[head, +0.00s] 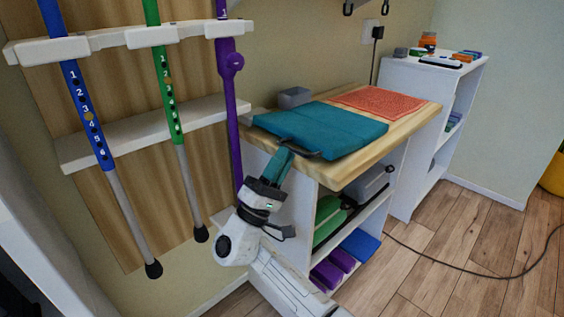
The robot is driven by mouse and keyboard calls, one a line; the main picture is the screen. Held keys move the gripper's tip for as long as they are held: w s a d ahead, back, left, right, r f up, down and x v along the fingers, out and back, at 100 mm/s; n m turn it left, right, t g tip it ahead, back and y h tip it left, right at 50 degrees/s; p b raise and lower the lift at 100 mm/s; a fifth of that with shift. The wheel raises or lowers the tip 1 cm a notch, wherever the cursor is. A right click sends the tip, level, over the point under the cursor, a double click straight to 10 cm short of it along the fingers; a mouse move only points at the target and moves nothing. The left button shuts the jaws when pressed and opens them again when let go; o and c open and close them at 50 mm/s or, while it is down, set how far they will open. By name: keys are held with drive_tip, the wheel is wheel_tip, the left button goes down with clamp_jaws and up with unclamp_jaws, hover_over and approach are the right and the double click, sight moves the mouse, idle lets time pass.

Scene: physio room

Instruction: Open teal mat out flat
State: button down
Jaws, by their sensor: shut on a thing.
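The teal mat (325,128) lies on the wooden top of a bench, with a crosswise seam between its panels. It looks thick, and I cannot tell how many layers lie under the top one. A dark strap or handle shows at its near left edge. My gripper (286,152) reaches up from the lower left to this edge and is shut on the mat there. Its fingertips are small and partly hidden, so I cannot tell whether they grip the strap or the mat's edge.
An orange-red patterned cloth (386,101) lies behind the mat, and a grey box (294,97) stands at the back left. The wooden bench top (372,163) has a narrow bare front strip. Purple (231,90), green and blue poles stand in a wall rack at left. A cable (470,274) crosses the floor.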

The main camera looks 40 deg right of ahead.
drive_tip(key=shift+d+f, duration=0.45)
drive_tip(key=shift+d, duration=0.3)
drive_tip(key=c, duration=1.2)
unclamp_jaws()
drive_tip(key=shift+d, duration=0.2)
